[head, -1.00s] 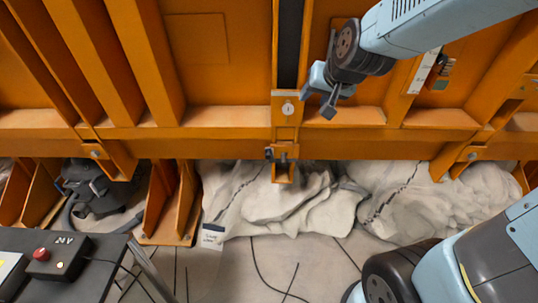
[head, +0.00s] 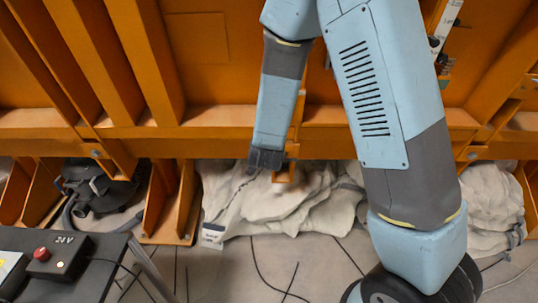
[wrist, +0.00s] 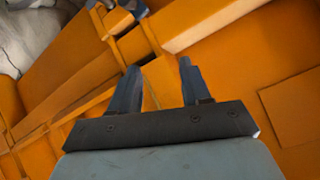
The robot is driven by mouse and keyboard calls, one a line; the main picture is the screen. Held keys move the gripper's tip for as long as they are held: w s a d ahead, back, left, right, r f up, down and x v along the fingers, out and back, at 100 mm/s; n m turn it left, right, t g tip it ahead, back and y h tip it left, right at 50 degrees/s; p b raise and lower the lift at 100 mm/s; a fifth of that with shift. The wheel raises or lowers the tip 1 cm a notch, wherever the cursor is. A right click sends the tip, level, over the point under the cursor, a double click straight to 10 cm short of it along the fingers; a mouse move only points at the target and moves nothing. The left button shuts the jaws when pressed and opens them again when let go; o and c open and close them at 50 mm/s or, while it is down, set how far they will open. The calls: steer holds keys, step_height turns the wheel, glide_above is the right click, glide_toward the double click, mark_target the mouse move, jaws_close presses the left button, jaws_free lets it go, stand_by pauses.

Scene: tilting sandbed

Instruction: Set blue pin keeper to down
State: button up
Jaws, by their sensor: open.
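My gripper (wrist: 159,66) shows in the wrist view, its two dark fingers apart with nothing between them. Orange steel of the frame lies behind the fingertips. A small blue-grey fitting (wrist: 130,7) shows at the top edge of the wrist view, beyond the fingers and apart from them; I cannot tell whether it is the blue pin keeper or how it is set. In the head view, my arm's dark end (head: 266,158) hangs in front of the central orange bracket (head: 285,175). My arm hides most of the bracket's fittings, and no keeper can be made out there.
The orange frame's lower beam (head: 180,142) spans the head view. Pale crumpled sacks (head: 300,205) lie below it. A dark table with a red-button box (head: 55,256) stands at lower left. Ribs crowd the area around the arm; open floor (head: 220,275) shows in front.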

steer(key=s+a+f+n+t+h, duration=0.25)
steer(key=s+f+t, duration=0.25)
steer(key=s+f, duration=0.45)
steer(key=shift+m, duration=0.25)
steer(key=w+d, duration=0.1)
steer(key=w, duration=0.4)
steer(key=w+d+f, duration=0.1)
steer(key=w, duration=0.4)
steer(key=w+d, duration=0.1)
steer(key=w, duration=0.4)
steer(key=shift+w+f, duration=0.1)
steer(key=shift+f, duration=0.15)
steer(key=shift+c, duration=0.2)
jaws_close()
